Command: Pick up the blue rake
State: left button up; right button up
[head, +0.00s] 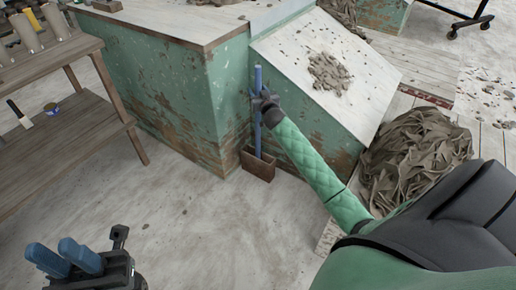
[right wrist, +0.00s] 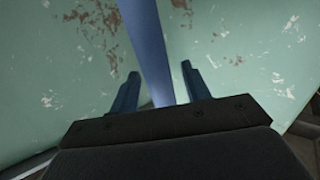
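The blue rake (head: 258,78) stands nearly upright at the corner of the green cabinet. Its lower end goes down into a small brown wooden box (head: 258,167) on the floor, so its head is hidden. My right gripper (head: 264,102) is at the upper part of the handle. In the right wrist view the blue handle (right wrist: 146,45) runs between the two fingers of this gripper (right wrist: 159,85), with visible gaps on both sides. My left gripper (head: 50,246) is at the bottom left, far from the rake, its blue fingers apart and empty.
The worn green cabinet (head: 180,95) stands behind the rake, with a sloped white board (head: 375,70) bearing clay scraps. A wooden shelf (head: 70,120) with tools is at the left. The floor between is clear.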

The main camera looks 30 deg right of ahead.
jog(key=c, duration=0.9)
jog(key=shift+r, duration=0.1)
